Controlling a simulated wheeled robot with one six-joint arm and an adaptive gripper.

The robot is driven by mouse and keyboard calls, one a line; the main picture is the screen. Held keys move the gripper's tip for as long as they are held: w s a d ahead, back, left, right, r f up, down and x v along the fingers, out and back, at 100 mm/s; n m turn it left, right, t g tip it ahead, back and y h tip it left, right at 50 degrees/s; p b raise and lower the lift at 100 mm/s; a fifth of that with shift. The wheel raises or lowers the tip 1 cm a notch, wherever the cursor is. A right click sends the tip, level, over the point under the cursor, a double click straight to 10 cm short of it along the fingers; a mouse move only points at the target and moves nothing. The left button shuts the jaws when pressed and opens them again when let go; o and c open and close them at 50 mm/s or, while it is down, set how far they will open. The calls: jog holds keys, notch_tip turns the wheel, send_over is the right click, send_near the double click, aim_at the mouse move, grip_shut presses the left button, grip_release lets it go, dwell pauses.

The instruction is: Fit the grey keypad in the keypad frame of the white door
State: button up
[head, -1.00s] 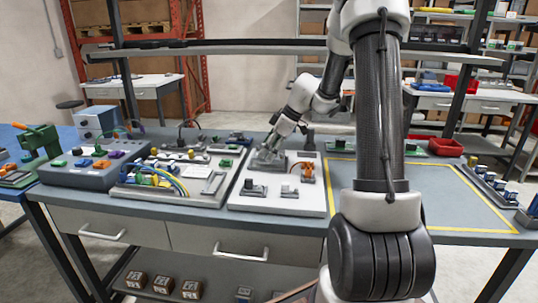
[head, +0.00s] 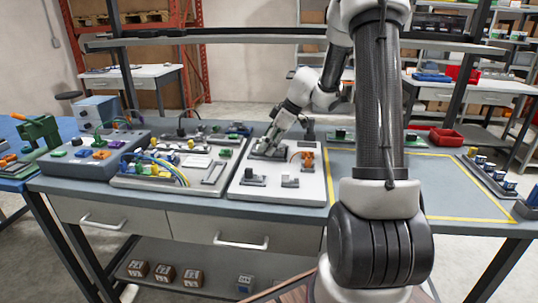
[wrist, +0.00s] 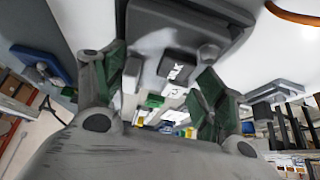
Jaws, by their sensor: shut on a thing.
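A white board (head: 306,204) lies on the bench with small grey fixtures on it. My gripper (head: 268,146) is at the far left part of this board, tilted downward over a dark grey piece. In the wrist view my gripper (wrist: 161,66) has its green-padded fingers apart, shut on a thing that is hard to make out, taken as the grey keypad. A dark plate (wrist: 190,14) on the white surface is just beyond the fingers. I cannot tell whether the keypad is inside the frame or above it. The keypad frame and white door are not clearly told apart.
A panel with blue and yellow cables (head: 205,185) is left of the white board. A grey button box (head: 85,172) stands farther left. An orange part (head: 306,158) sits close right of my gripper. The yellow-taped area (head: 455,195) at right is mostly clear; a red tray (head: 446,140) stands behind it.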

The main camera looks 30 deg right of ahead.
jog(key=shift+s+f, duration=0.1)
jog(key=shift+f, duration=0.2)
jog(key=o, duration=1.2)
jog(key=shift+o, duration=0.3)
jog(key=shift+r, duration=0.1)
jog(key=shift+r, duration=3.45)
jog(key=shift+d+r, duration=0.1)
jog(key=v, duration=1.1)
jog(key=shift+r, duration=0.35)
